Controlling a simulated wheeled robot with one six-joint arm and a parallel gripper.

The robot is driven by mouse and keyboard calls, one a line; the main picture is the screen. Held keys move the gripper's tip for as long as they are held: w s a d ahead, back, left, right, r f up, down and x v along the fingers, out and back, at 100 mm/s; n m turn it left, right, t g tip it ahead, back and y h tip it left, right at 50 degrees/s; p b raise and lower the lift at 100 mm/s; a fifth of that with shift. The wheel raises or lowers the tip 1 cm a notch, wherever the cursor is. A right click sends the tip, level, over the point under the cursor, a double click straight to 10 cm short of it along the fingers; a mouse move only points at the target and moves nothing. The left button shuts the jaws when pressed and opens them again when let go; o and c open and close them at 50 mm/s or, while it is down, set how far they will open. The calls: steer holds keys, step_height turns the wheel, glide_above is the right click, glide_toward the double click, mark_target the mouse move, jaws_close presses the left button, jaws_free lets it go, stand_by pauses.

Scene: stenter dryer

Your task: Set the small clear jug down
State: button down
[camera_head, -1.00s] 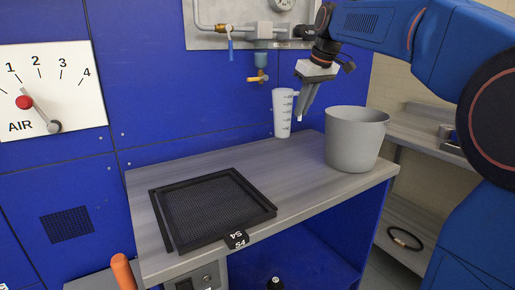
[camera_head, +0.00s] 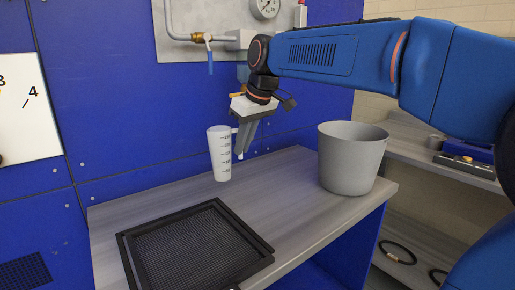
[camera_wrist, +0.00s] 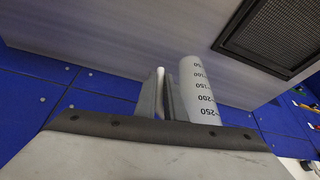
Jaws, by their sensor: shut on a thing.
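The small clear jug (camera_head: 220,155), a tapered translucent beaker with dark graduation marks, is upright at the back of the grey worktop (camera_head: 290,190). My gripper (camera_head: 241,150) is just right of it, pointing down, shut on the jug's handle side. I cannot tell whether the jug's base touches the worktop or hangs just above it. In the wrist view the jug (camera_wrist: 201,95) stands beside the fingers (camera_wrist: 163,95), its scale facing the camera. The handle is mostly hidden between the fingers.
A large grey bucket (camera_head: 350,160) stands to the right on the worktop. A black mesh tray (camera_head: 195,250) lies at the front left. Blue panels (camera_head: 120,90) rise behind, with a pipe and valve (camera_head: 205,38). The worktop between jug, tray and bucket is clear.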

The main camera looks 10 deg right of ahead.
steer(key=shift+w+d+f, duration=0.6)
steer(key=shift+w+d, duration=0.9)
steer(key=shift+w, duration=0.35)
steer(key=shift+w+d+f, duration=0.55)
steer(key=shift+w+d, duration=0.9)
steer(key=shift+w, duration=0.45)
steer(key=shift+w+d+f, duration=0.6)
steer(key=shift+w+d, duration=0.9)
steer(key=shift+w, duration=0.35)
steer(key=shift+f, duration=0.1)
steer(key=c, duration=1.8)
jaws_free()
steer(key=shift+c, duration=0.2)
steer(key=v, duration=1.2)
steer(key=shift+a, duration=0.1)
